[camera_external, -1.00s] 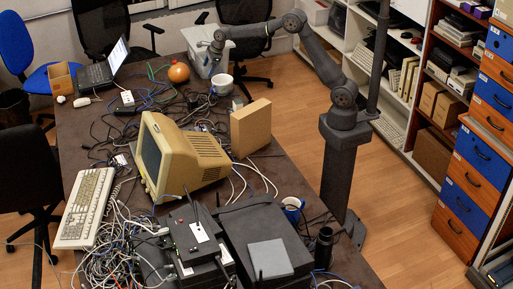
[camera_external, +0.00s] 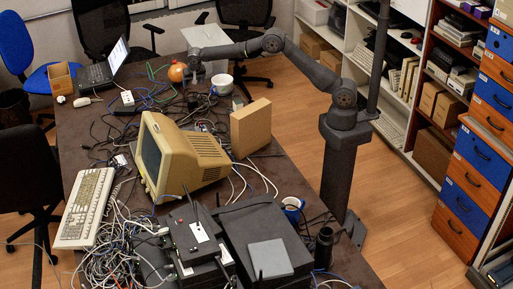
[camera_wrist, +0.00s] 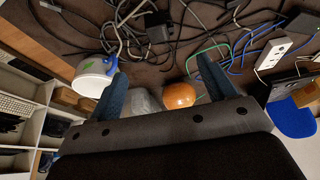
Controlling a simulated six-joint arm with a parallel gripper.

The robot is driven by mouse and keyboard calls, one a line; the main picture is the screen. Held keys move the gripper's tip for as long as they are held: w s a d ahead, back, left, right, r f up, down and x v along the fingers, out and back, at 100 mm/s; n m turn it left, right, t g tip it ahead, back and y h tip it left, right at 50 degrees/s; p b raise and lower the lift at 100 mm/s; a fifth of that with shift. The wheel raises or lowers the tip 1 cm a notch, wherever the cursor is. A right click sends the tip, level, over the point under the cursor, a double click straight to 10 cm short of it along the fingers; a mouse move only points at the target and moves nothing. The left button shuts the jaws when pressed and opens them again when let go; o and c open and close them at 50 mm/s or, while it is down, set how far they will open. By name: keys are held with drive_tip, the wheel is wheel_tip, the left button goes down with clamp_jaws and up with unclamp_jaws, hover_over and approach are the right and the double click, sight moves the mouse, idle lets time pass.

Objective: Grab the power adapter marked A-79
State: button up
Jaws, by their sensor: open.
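My gripper (camera_wrist: 158,60) is open in the wrist view, with its two fingers apart and nothing between them. A small dark box like a power adapter (camera_wrist: 158,27) lies among cables beyond the fingertips. Another dark block (camera_wrist: 302,26) lies at the upper right of the wrist view. No A-79 marking is readable on either, so I cannot tell which one bears it. In the external view my gripper (camera_external: 192,80) is low over the far part of the table, near an orange round object (camera_external: 177,73).
A white mug (camera_wrist: 93,76) is just left of my left finger; it also shows in the external view (camera_external: 222,84). A white power strip (camera_wrist: 281,52) lies to the right. Tangled cables cover the table. A CRT monitor (camera_external: 182,155) and cardboard box (camera_external: 251,128) stand nearer the camera.

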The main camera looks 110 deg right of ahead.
sight(192, 100)
drive_tip(key=x, duration=1.7)
drive_tip(key=shift+d, duration=0.2)
drive_tip(key=c, duration=1.2)
